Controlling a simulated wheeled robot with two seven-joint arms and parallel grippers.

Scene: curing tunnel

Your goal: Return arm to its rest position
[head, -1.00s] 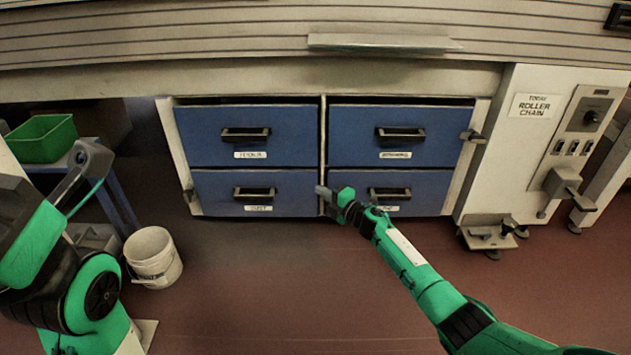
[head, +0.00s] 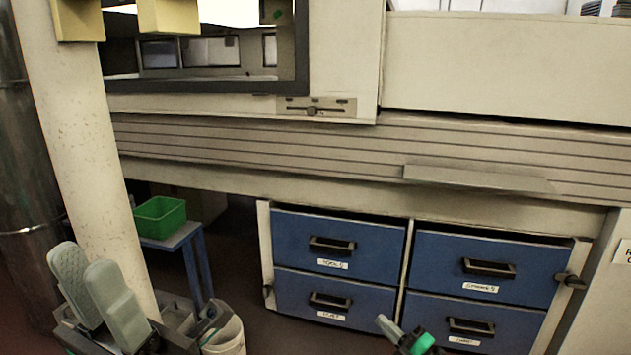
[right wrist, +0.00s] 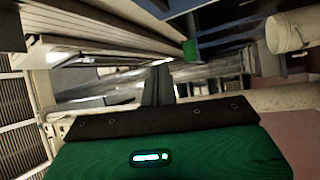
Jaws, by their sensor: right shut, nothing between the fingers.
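My left gripper (head: 93,285) is at the lower left of the head view, its two grey fingers pointing up and standing apart, with nothing seen between them. My right gripper (head: 385,325) is at the bottom edge of the head view, in front of the lower drawers. In the right wrist view its dark fingers (right wrist: 158,85) are together and empty. Most of my right arm is out of the head view.
Blue drawers (head: 338,243) sit closed under the long bench. A green bin (head: 160,217) rests on a blue stand beside a pale pillar (head: 85,160).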

